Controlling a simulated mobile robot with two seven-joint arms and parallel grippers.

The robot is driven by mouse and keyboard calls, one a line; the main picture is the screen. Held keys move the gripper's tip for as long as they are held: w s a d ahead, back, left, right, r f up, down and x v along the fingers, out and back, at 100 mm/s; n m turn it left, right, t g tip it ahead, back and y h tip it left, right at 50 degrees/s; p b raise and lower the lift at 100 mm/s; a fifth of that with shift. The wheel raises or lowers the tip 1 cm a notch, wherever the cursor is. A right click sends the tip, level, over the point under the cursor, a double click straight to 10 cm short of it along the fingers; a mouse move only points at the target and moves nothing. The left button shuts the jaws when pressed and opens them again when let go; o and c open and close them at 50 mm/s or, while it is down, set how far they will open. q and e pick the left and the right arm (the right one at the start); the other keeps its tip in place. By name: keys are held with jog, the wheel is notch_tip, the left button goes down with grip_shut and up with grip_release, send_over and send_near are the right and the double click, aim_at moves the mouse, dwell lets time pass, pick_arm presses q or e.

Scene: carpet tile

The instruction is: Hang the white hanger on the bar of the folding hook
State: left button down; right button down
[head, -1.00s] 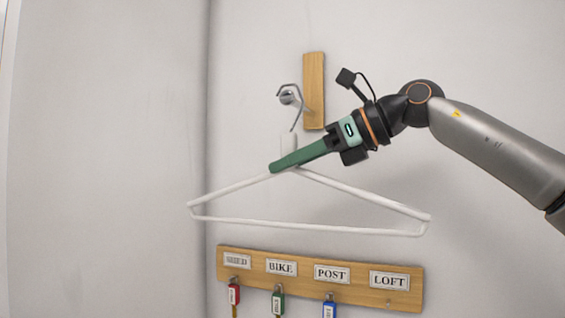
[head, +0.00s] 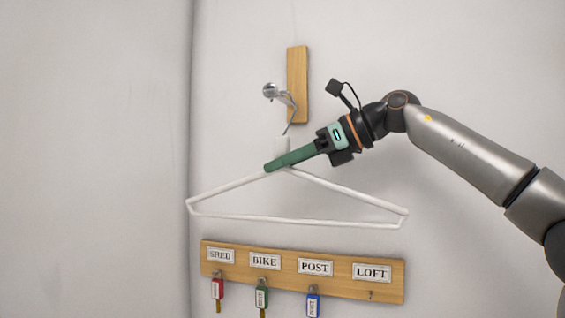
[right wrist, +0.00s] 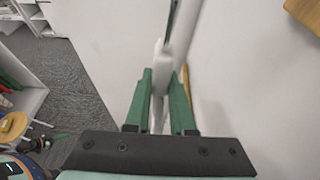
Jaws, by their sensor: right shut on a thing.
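The white hanger (head: 345,189) hangs level in front of the wall, with its metal hook (head: 294,113) pointing up. My right gripper (head: 272,165) is shut on the hanger's neck; the right wrist view shows the white neck (right wrist: 161,72) between the green fingers. The folding hook has a wooden plate (head: 298,70) on the wall and a metal bar with a round knob (head: 270,90) sticking out. The hanger's hook overlaps the bar between knob and plate. I cannot tell whether it touches or rests on the bar.
Below the hanger, a wooden key rack (head: 338,286) with labels and several hanging keys is on the wall. A wall corner runs down to the left. The right wrist view shows carpet (right wrist: 82,85) and a shelf (right wrist: 30,100) at the left.

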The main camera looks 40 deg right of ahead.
jog(key=c, duration=0.7)
grip_release()
jog(key=v, duration=1.2)
jog(key=shift+s+d+r, duration=0.1)
jog(key=shift+s+r, duration=0.05)
jog(key=shift+s, duration=0.1)
